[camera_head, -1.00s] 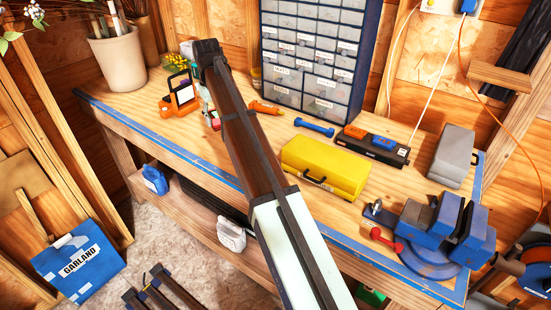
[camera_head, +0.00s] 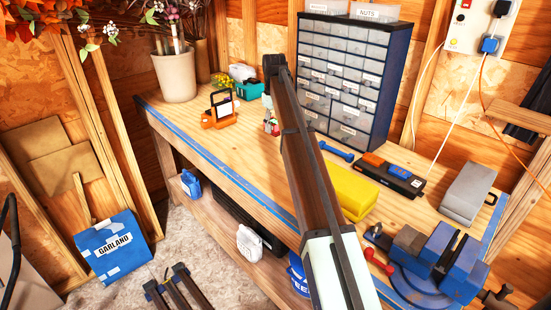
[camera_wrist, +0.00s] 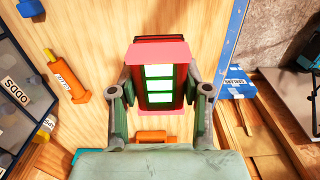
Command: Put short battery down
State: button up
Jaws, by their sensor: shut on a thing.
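The battery (camera_wrist: 159,88) is a red and dark green block with lit pale green bars on its face, seen in the wrist view. My gripper (camera_wrist: 159,100) is shut on it, with one finger on each side. Wooden bench top shows around the battery; I cannot tell whether its base touches the wood. In the head view my arm hides most of the gripper, and a small bit of red and green (camera_head: 271,127) shows beside the arm over the workbench (camera_head: 185,118).
An orange holder (camera_head: 218,112) stands left of my arm. Right of it are a drawer cabinet (camera_head: 345,75), a blue dumbbell-shaped thing (camera_head: 337,152), a black charger (camera_head: 388,176), a yellow case (camera_head: 352,190) and a blue vise (camera_head: 440,260). Bare wood lies between the holder and arm.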

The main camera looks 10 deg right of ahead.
aim_at(274, 166)
notch_tip(274, 166, down, 15)
jog(key=p, duration=0.3)
jog(key=shift+p, duration=0.4)
jog(key=o, duration=1.3)
jog(key=shift+f, duration=0.1)
jog(key=shift+c, duration=0.2)
notch_tip(274, 166, up, 12)
jog(key=b, duration=0.3)
